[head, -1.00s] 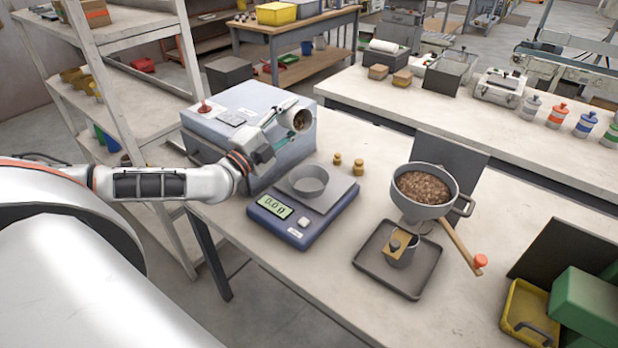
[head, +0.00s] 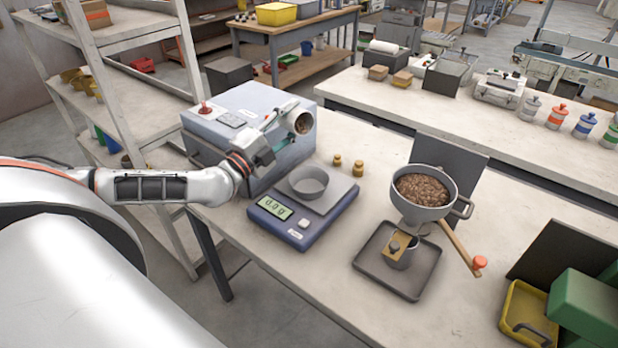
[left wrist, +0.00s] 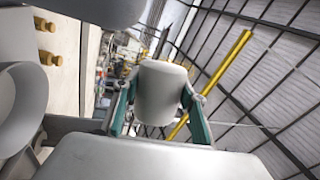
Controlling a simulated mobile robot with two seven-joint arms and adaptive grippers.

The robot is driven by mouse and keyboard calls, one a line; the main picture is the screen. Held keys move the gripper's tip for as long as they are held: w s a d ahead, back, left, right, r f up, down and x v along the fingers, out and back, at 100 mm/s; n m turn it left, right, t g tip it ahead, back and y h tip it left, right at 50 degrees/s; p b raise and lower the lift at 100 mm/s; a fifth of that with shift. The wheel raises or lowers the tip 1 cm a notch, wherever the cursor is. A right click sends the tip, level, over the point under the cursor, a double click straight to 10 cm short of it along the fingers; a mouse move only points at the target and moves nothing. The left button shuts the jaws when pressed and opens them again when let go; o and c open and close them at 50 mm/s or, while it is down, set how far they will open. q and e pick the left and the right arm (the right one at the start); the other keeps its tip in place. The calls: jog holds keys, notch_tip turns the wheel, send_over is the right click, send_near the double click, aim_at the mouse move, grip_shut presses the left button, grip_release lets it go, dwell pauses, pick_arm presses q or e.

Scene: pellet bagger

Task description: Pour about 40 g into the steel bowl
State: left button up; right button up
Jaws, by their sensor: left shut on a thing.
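My left gripper (head: 275,137) is shut on a grey cup (head: 291,115), above and behind the scale. The cup is tipped well over, its mouth facing right, with brown pellets visible inside. In the left wrist view the cup (left wrist: 163,92) sits between the teal fingers (left wrist: 160,112). The steel bowl (head: 308,183) stands upright on the pan of the blue scale (head: 290,229), below and apart from the cup. It looks empty, and the display reads 0.0 g. The bowl's rim also shows at the left of the wrist view (left wrist: 38,95). My right gripper is not in view.
A grey-blue box machine (head: 215,140) stands behind the scale, close to my left gripper. Two brass weights (head: 358,167) stand behind the scale to the right. A pellet-filled hopper (head: 422,208) stands over a dark tray (head: 372,274). The front bench edge is clear.

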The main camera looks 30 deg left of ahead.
pick_arm(q)
jog(key=shift+d+r+m, duration=0.15)
jog(key=shift+r+m, duration=0.55)
jog(key=shift+r, duration=0.6)
jog(key=shift+s+d+f+m+h, duration=0.1)
jog(key=shift+d+f+m+h, duration=0.3)
jog(key=shift+m, duration=0.7)
jog(key=shift+s+d+f+m+h, duration=0.1)
jog(key=shift+f+m+h, duration=0.5)
jog(key=shift+m, duration=0.5)
jog(key=shift+s+d+f+m+h, duration=0.1)
jog(key=shift+d+f+m+h, duration=0.25)
jog(key=shift+m, duration=0.75)
dwell(3.2)
